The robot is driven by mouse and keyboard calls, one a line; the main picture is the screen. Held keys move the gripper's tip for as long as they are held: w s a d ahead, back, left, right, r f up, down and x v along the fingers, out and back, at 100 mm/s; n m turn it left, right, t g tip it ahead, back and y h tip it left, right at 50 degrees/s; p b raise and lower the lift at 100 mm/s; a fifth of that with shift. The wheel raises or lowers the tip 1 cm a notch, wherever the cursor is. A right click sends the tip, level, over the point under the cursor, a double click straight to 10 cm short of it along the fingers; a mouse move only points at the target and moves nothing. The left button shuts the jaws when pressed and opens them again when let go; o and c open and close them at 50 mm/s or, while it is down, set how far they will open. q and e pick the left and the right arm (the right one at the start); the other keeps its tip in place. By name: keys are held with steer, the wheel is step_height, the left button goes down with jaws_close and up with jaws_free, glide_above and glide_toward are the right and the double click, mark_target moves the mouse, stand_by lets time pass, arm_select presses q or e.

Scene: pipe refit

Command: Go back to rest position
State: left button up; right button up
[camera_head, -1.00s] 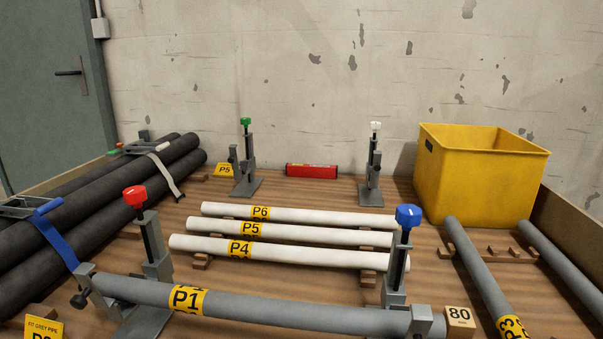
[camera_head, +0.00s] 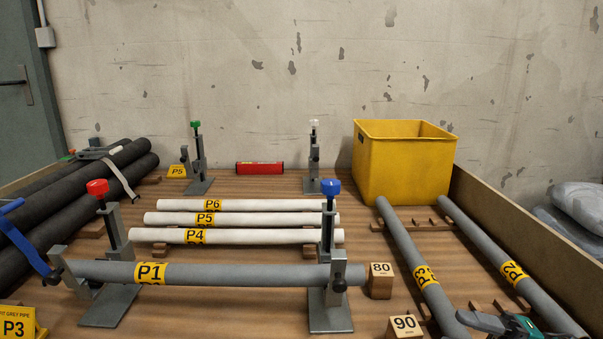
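Neither of my grippers shows in the head view. Grey pipe P1 (camera_head: 205,273) lies level across two grey stands at the front, one with a red knob (camera_head: 97,187) and one with a blue knob (camera_head: 331,187). Behind it, white pipes P4 (camera_head: 260,237), P5 (camera_head: 265,219) and P6 (camera_head: 270,204) lie in parallel on wooden rests. Grey pipes P3 (camera_head: 410,255) and P2 (camera_head: 490,250) lie on the right. Two empty stands with a green knob (camera_head: 195,125) and a white knob (camera_head: 314,122) stand at the back.
A yellow crate (camera_head: 400,170) stands at the back right. Black pipes (camera_head: 80,190) are strapped on the left. Wooden blocks 80 (camera_head: 380,283) and 90 (camera_head: 404,327) stand near P3. A partly cut-off dark and teal object (camera_head: 505,325) is at the bottom right. A red level (camera_head: 259,168) lies at the back.

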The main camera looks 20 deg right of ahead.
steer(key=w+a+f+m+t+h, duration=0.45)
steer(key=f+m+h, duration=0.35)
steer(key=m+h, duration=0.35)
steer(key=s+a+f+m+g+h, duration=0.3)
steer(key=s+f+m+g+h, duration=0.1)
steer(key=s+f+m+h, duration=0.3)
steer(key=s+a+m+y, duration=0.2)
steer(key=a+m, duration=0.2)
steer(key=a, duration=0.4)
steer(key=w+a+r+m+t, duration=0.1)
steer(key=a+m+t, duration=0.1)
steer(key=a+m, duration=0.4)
arm_select(q)
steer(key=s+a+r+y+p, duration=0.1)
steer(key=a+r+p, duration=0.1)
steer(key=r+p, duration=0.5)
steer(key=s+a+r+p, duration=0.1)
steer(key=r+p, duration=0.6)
steer(key=p, duration=0.7)
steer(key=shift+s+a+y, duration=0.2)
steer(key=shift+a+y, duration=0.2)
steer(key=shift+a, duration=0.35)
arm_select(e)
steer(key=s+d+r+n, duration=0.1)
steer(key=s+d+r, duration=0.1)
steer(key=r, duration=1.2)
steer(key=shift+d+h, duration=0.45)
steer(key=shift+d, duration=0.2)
